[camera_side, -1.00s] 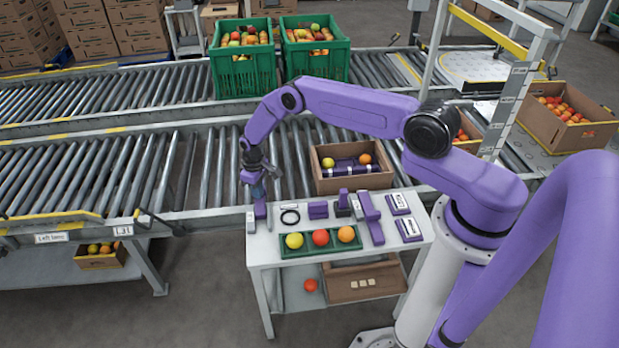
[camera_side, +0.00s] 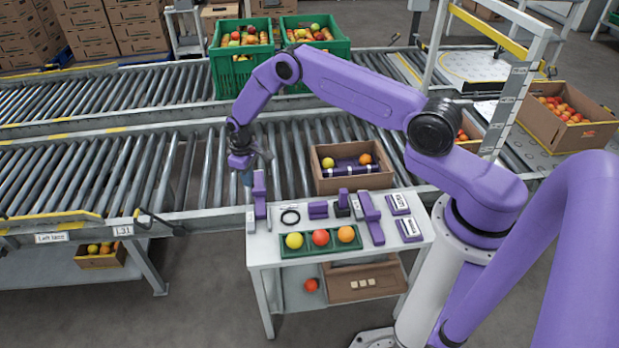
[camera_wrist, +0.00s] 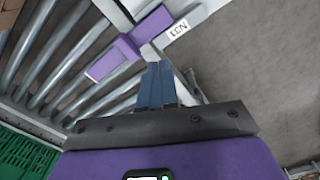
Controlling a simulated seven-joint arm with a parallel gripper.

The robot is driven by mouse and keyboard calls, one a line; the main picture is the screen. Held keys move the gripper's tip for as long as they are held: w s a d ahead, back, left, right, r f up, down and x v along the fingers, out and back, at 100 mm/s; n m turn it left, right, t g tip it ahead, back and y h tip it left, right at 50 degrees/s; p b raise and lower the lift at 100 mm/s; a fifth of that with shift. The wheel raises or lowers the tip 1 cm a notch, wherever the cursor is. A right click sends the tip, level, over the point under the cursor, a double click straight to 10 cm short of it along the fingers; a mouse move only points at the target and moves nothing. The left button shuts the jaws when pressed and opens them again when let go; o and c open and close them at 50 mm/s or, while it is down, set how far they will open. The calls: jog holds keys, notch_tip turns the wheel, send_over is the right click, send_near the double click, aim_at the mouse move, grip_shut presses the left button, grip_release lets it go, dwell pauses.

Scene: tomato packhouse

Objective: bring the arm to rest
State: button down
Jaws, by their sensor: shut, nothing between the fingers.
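My purple arm bends down so that my gripper (camera_side: 247,178) hangs at the left end of the small white bench (camera_side: 262,254), over the near edge of the roller conveyor. In the wrist view the blue fingers (camera_wrist: 157,86) are together with nothing between them. An upright purple holder (camera_side: 259,194) stands on the bench's left corner, just to the right of the fingertips in the side view. In the wrist view a purple piece (camera_wrist: 128,48) lies beyond the fingertips. Whether the fingers touch anything is hard to tell, but they look apart from it.
A green tray (camera_side: 300,253) with three round fruits sits on the bench, with purple tools and labelled blocks behind and beside it. An open cardboard box (camera_side: 325,187) with two fruits stands on the conveyor. Green crates (camera_side: 243,87) stand behind. The conveyor rollers to the left (camera_side: 100,180) are clear.

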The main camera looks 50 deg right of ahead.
jog(key=s+a+r+n, duration=0.1)
jog(key=s+a+r, duration=0.2)
jog(key=a+r, duration=0.3)
jog(key=s+a+r+n, duration=0.1)
jog(key=s+a+r, duration=0.2)
jog(key=r, duration=0.4)
jog(key=s+a+r+n, duration=0.2)
jog(key=s+a+r, duration=0.2)
jog(key=s+r, duration=0.65)
jog(key=s+d+r+n, duration=0.1)
jog(key=s+d+r, duration=0.1)
jog(key=s, duration=0.7)
jog(key=s+d+r+n, duration=0.2)
jog(key=s+d+r, duration=0.1)
jog(key=s, duration=0.6)
jog(key=s+d+r+n, duration=0.1)
jog(key=s+d+r, duration=0.1)
jog(key=s, duration=0.7)
jog(key=shift+s+d+r+n, duration=0.25)
jog(key=shift+d+n, duration=0.15)
jog(key=shift+d, duration=0.45)
